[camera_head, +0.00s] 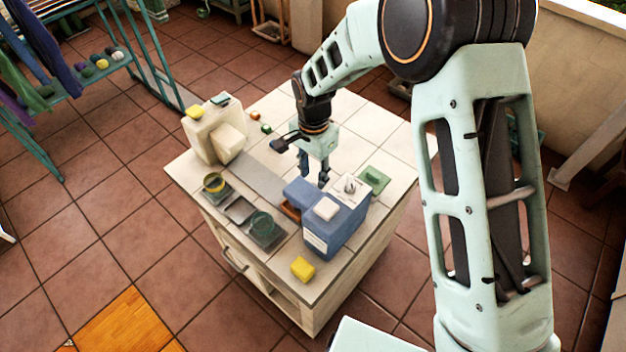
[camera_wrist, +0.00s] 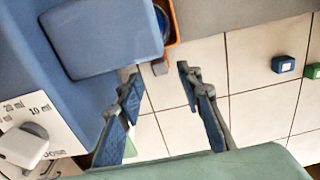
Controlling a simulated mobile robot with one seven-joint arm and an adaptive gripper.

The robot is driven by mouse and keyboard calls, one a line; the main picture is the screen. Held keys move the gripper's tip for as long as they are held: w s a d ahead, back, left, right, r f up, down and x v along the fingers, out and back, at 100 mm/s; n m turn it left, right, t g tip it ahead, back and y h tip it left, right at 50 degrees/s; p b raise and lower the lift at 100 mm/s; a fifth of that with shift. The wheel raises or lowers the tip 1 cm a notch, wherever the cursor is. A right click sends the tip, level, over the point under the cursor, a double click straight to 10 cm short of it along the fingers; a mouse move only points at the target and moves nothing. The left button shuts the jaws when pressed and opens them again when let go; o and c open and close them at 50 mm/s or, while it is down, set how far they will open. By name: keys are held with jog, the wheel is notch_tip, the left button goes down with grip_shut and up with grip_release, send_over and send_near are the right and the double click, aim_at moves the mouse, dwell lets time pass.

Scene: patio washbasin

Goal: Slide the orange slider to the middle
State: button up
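A blue machine (camera_head: 335,228) stands at the right front of the tiled counter; it also fills the upper left of the wrist view (camera_wrist: 95,38). An orange part (camera_head: 290,213) shows low on its left side, and an orange rim around something blue shows beside the body in the wrist view (camera_wrist: 174,22). I cannot tell whether this is the slider. A small grey tab (camera_wrist: 160,68) sticks out near it. My gripper (camera_head: 315,178) points down behind the machine. Its fingers (camera_wrist: 158,82) are apart with nothing between them; the grey tab lies just beyond the tips.
The machine's white panel (camera_wrist: 22,112) has ml marks and a white knob (camera_wrist: 24,146). A cream machine (camera_head: 208,132) stands back left. Bowls (camera_head: 262,224) and a yellow block (camera_head: 303,268) sit in front. Back-right tiles are clear.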

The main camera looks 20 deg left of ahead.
aim_at(313, 182)
jog(key=shift+f, duration=1.75)
grip_shut()
